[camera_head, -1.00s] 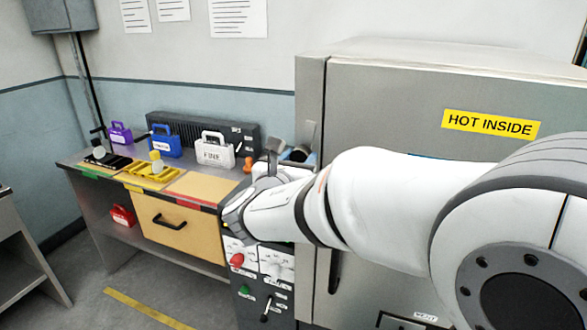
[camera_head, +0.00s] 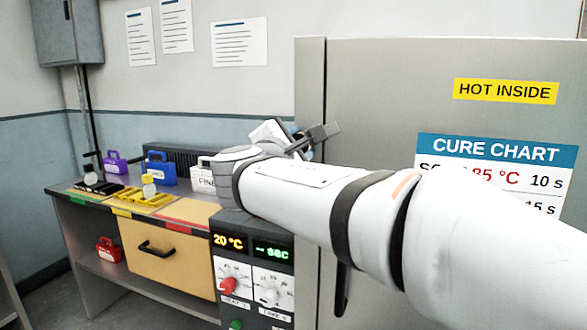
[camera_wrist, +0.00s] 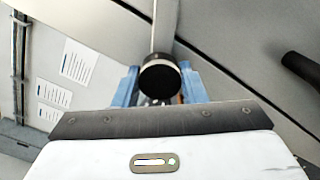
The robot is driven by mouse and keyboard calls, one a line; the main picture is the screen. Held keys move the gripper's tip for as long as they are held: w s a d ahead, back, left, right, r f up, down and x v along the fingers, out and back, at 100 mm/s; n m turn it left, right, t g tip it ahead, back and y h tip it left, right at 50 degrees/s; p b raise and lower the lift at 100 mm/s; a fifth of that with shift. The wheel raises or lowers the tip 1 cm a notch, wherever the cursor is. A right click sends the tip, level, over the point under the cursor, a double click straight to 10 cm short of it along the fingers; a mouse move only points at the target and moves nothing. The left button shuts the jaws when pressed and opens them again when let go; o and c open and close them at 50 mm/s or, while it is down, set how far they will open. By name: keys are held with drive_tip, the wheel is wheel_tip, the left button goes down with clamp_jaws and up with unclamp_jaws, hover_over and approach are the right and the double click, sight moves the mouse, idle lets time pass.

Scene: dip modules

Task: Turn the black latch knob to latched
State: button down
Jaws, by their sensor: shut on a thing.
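The black latch knob (camera_wrist: 158,82) shows in the wrist view as a round dark end between the two blue fingers of my gripper (camera_wrist: 160,72). The fingers are shut on it, one on each side. A pale bar runs behind the knob. In the head view my gripper (camera_head: 300,143) is at the left edge of the grey oven's front (camera_head: 385,100), and my wrist and arm hide most of the knob there. The pictures do not clearly show how far the knob is turned.
A black handle (camera_head: 342,290) hangs on the oven door below my arm. A control panel (camera_head: 250,270) with red and white knobs stands to its left. The bench (camera_head: 65,190) holds purple, blue and white cases and a yellow tray (camera_head: 148,198).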

drive_tip(key=m+b, duration=0.4)
drive_tip(key=b, duration=0.1)
drive_tip(key=shift+a+m+b, duration=0.1)
drive_tip(key=shift+m+b, duration=0.3)
drive_tip(key=shift+r+m, duration=0.15)
drive_tip(key=shift+m, duration=0.15)
drive_tip(key=c, duration=0.9)
unclamp_jaws()
drive_tip(key=shift+w, duration=0.1)
drive_tip(key=v, duration=0.8)
